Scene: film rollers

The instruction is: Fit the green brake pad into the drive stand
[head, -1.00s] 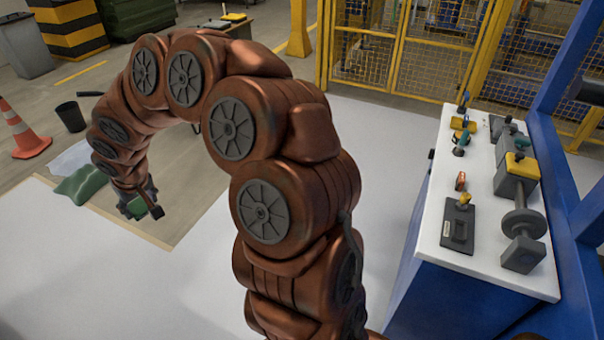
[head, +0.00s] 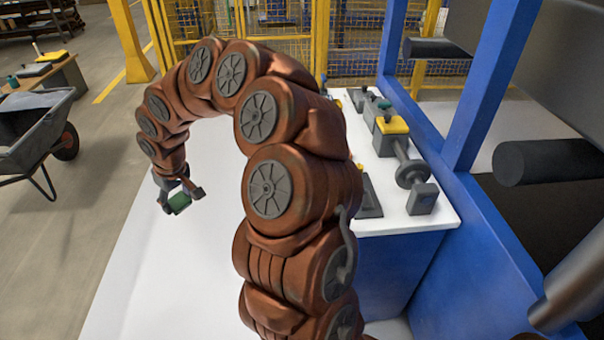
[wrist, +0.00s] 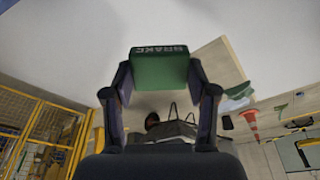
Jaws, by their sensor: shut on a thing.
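The green brake pad (wrist: 160,70) is a small block with white lettering on one edge. My gripper (wrist: 160,88) is shut on it, one finger on each side, in the wrist view. In the head view my gripper (head: 180,197) hangs at the end of the bent arm, left of the arm's column, and the pad (head: 179,203) shows green between the fingers. It is held in the air over the pale floor, well apart from the bench. A grey stand with a yellow top (head: 391,128), perhaps the drive stand, is on the white bench to the right; my arm hides part of the bench.
The white-topped blue bench (head: 437,212) carries a grey shaft with a disc (head: 410,172) and a dark flat block. A blue frame (head: 480,85) with dark rollers (head: 545,160) rises at the right. A wheelbarrow (head: 35,125) stands left. The pale floor (head: 165,265) is clear.

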